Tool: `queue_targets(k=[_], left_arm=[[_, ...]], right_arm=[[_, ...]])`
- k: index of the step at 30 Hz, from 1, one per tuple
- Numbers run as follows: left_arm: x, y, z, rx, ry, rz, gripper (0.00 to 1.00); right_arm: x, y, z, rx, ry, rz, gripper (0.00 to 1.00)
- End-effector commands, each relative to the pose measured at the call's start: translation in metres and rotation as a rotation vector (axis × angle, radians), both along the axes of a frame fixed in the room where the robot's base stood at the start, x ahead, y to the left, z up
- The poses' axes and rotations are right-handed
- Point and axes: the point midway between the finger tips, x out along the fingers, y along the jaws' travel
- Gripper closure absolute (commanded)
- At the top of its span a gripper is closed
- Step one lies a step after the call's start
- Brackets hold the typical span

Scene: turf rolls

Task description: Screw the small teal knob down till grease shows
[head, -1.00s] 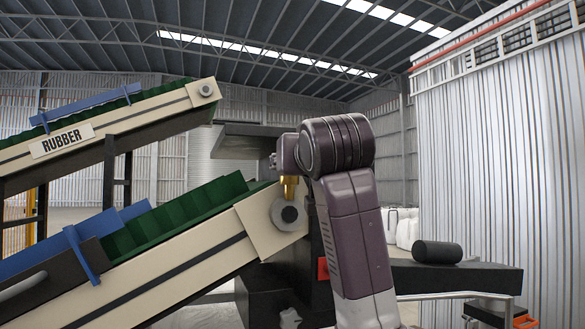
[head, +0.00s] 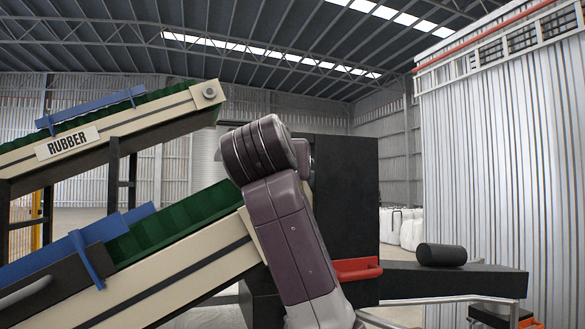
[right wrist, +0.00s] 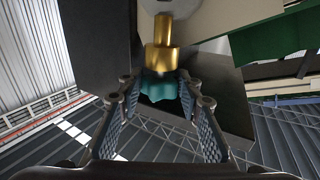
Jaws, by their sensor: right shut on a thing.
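The small teal knob (right wrist: 166,86) sits in the right wrist view under a brass fitting (right wrist: 161,57), with its scalloped edge between the fingers. My right gripper (right wrist: 156,91) is shut on the knob, one textured finger at each side. In the head view my right arm stands in front of the lower conveyor's end, and hides the knob, the fitting and my right fingers. My left gripper is in neither view.
The upper conveyor, marked RUBBER (head: 68,143), is at left. A black roll (head: 441,254) lies on a dark bed at right.

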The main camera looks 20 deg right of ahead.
Motion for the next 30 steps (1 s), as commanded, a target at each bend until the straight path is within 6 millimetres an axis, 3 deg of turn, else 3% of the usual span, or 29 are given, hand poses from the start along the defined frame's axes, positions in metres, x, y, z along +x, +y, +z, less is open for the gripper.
queue_targets(k=[3,4,8,20,30], left_arm=[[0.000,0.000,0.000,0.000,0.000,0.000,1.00],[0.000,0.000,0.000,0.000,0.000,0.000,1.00],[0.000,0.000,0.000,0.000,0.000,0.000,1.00],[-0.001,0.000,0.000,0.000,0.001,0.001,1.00],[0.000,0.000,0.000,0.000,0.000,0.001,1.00]], right_arm=[[0.000,0.000,0.001,-0.001,-0.002,0.001,0.92],[0.000,0.000,0.001,0.000,-0.001,0.001,0.64],[0.000,0.000,0.000,0.000,-0.001,0.001,0.50],[-0.007,0.004,0.000,0.000,-0.001,0.003,0.49],[-0.068,0.033,0.000,0.001,-0.004,0.006,0.49]])
